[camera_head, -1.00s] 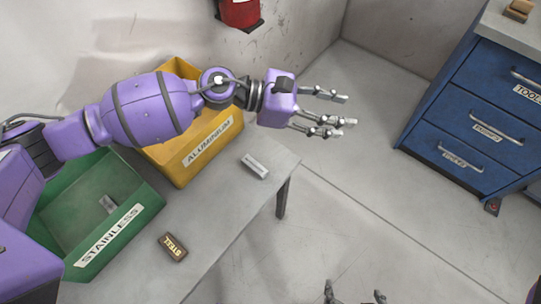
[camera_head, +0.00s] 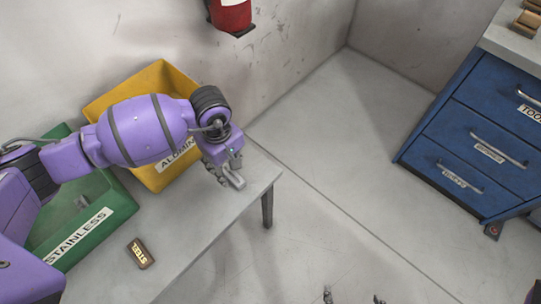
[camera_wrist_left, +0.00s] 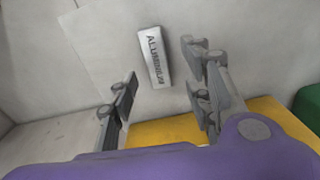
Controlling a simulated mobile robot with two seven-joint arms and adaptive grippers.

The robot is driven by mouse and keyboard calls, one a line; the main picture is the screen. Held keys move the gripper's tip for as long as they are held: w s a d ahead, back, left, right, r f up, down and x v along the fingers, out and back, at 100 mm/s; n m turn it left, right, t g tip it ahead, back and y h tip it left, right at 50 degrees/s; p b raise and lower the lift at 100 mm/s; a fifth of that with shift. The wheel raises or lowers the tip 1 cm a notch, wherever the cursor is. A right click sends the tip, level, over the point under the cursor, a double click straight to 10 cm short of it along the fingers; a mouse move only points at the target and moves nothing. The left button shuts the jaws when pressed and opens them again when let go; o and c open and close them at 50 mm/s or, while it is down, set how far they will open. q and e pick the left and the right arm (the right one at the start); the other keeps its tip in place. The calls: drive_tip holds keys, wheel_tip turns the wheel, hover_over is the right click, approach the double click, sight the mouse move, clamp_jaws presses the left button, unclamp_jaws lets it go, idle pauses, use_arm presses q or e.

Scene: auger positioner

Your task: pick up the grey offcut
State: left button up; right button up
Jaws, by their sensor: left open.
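The grey offcut (camera_wrist_left: 154,57) is a small bar with an "ALUMINIUM" label. In the left wrist view it lies on the grey bench top, just beyond and between the spread fingers of my left gripper (camera_wrist_left: 160,88). In the head view my left gripper (camera_head: 229,176) points down over the bench near its right corner and hides most or all of the offcut. The gripper is open and empty. Only the fingertips of my right gripper (camera_head: 353,298) show at the bottom edge of the head view, far from the bench.
A blue drawer cabinet (camera_head: 470,150) is at right.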

sight(232, 175)
use_arm(q)
drive_tip(key=f, duration=0.4)
drive_tip(key=shift+d+f, duration=0.2)
drive_tip(key=shift+f, duration=0.2)
clamp_jaws()
